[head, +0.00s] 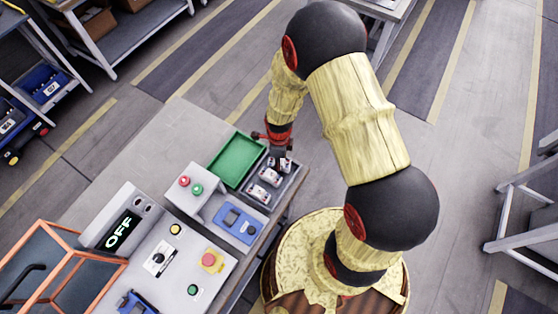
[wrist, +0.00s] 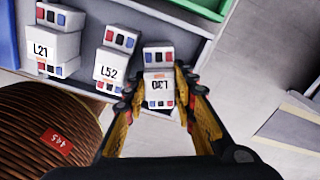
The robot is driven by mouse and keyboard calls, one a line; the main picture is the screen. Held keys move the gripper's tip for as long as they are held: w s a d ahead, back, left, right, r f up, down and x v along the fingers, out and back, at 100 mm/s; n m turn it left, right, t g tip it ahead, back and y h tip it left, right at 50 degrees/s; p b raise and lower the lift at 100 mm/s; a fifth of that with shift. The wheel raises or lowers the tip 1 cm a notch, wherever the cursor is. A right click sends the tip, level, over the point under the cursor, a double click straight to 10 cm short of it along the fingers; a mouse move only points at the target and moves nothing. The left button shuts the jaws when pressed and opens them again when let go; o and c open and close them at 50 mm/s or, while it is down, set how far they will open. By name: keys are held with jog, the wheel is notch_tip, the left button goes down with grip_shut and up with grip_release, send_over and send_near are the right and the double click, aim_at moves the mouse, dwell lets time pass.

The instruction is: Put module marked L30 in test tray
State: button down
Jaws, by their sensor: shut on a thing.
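The module marked L30 (wrist: 158,88) is a white block with dark, red and blue squares; its label reads upside down in the wrist view. My gripper (wrist: 158,80) has its fingers on both sides of it and is shut on it. In the head view my gripper (head: 280,152) points down at the far end of the grey rack, and the held module (head: 285,164) is partly hidden. Modules marked L52 (wrist: 110,65) and L21 (wrist: 45,47) stand to the left in the wrist view. An empty green tray (head: 236,162) lies beside the rack; no label on it is readable.
The grey rack (head: 291,187) sits near the bench edge, with floor beyond. A box with red and green buttons (head: 196,188), a blue device (head: 238,224) and a panel reading OFF (head: 121,228) stand nearby. Bare bench (head: 140,160) lies left of the green tray.

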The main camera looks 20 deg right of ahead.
jog(key=shift+f, duration=0.15)
jog(key=c, duration=1.7)
grip_release()
jog(key=shift+c, duration=0.2)
